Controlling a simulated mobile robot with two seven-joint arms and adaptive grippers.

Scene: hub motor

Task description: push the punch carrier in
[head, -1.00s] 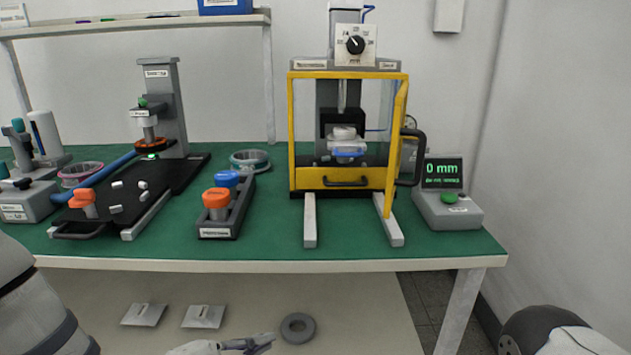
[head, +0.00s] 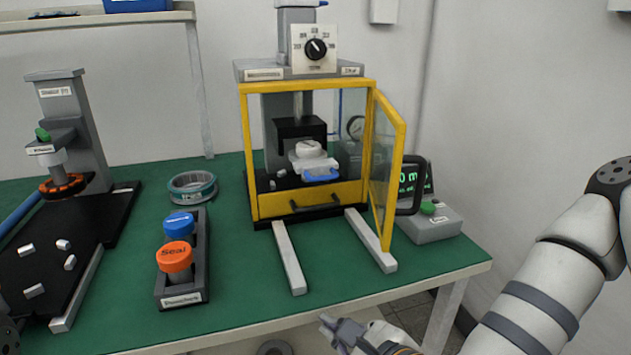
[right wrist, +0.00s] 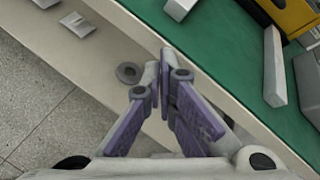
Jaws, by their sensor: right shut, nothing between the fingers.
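The yellow-framed press (head: 310,203) stands on the green table with its glazed door swung open to the right. Inside it, a white carrier with a blue front part (head: 320,174) sits under the black press head. I cannot tell how far in it sits. A black handle is on the yellow front panel below. My right gripper (head: 328,321) is shut and empty, in front of and below the press near the table's front edge. Its closed fingers also show in the right wrist view (right wrist: 164,62), apart from anything.
Two white rails (head: 289,258) stick out in front of the press. The open door (head: 389,170) juts forward. A grey display box (head: 430,222) stands to its right. A rack (head: 183,296) with blue and orange-topped pieces stands to its left.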

